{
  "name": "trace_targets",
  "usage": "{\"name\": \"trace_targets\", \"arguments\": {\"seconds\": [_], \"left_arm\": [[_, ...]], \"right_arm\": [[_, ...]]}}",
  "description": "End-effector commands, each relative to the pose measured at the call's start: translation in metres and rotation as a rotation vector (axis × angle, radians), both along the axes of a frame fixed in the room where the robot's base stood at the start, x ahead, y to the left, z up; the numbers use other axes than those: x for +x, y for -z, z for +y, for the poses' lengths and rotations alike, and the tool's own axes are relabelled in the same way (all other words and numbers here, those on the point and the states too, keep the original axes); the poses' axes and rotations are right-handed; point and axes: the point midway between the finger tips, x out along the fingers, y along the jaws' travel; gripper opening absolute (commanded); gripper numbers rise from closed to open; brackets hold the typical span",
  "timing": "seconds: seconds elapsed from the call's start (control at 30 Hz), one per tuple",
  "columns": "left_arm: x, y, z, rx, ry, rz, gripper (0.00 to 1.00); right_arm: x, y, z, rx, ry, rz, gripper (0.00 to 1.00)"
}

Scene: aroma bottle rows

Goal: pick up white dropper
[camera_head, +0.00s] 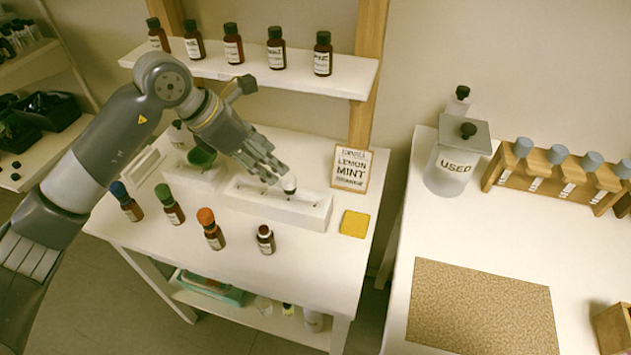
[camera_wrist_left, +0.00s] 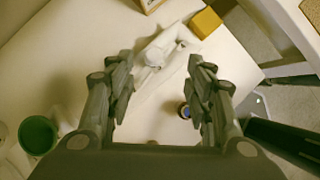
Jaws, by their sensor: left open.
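The white dropper (camera_head: 289,184) stands in a white rack (camera_head: 312,221) on the small table, with its pale rounded top showing. In the left wrist view the white dropper (camera_wrist_left: 154,58) lies ahead between the fingers. My left gripper (camera_head: 270,172) is over the rack, just left of the dropper in the head view. In the wrist view my left gripper (camera_wrist_left: 160,75) has its two fingers apart with nothing held between them. Whether a finger touches the dropper cannot be told. My right gripper does not show.
Small bottles, including an orange-capped one (camera_head: 211,230), stand along the front. A lemon mint sign (camera_head: 350,170) and yellow pad (camera_head: 354,223) are to the right. A green cup (camera_wrist_left: 38,135) sits at the left. A bottle shelf (camera_head: 300,77) hangs above the table.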

Motion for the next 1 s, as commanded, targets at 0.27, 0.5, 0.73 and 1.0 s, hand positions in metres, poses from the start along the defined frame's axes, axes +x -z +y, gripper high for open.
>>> {"name": "trace_targets", "arguments": {"seconds": [0.27,0.5,0.73,1.0], "left_arm": [[0.009,0.030,-0.007,0.040,-0.007,0.002,0.48],[0.014,0.049,-0.018,0.037,-0.008,-0.001,0.48],[0.022,0.071,-0.038,0.036,-0.006,0.004,0.48],[0.027,0.091,-0.046,0.037,-0.007,-0.001,0.48]], "right_arm": [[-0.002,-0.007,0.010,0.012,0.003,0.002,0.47],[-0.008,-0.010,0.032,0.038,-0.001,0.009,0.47],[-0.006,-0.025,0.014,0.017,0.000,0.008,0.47],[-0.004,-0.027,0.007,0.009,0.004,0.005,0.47]]}}
